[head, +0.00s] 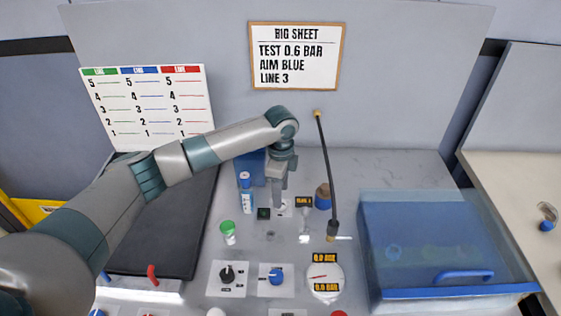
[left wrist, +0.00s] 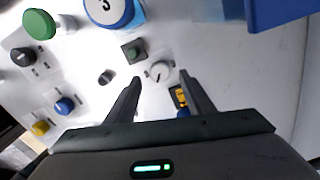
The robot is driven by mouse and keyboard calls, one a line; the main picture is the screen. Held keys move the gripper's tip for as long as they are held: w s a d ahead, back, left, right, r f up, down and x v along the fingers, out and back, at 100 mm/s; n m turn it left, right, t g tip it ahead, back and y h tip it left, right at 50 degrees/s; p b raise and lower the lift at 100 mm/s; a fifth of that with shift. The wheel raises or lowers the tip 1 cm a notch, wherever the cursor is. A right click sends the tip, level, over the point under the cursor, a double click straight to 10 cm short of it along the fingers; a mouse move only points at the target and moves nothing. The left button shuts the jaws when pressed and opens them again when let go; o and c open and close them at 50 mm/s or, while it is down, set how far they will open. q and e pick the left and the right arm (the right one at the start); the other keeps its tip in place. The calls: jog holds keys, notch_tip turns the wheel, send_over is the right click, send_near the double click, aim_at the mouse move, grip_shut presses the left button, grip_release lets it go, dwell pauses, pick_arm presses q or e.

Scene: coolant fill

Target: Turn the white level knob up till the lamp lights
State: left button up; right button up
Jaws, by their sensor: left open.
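The white level knob (left wrist: 160,71) with a dark pointer mark sits on a pale plate in the left wrist view. In the head view its plate (head: 287,208) is partly hidden by my left gripper (head: 278,207). My left gripper (left wrist: 161,77) is open, with its fingertips to either side of the knob in the picture; I cannot tell whether they touch it. A dark green square (left wrist: 133,51), possibly the lamp, is beside the knob and looks unlit; it also shows in the head view (head: 263,213). My right gripper is not in view.
A small display with yellow characters (head: 304,202) is right of the knob. A black knob (head: 227,274), blue knob (head: 276,276) and gauge (head: 324,283) are nearer. A blue bin (head: 420,230) fills the right.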

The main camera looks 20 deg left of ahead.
pick_arm(q)
notch_tip(320, 180, up, 13)
jog(key=b, duration=0.3)
jog(key=shift+r, duration=0.2)
jog(key=shift+s+f, duration=0.15)
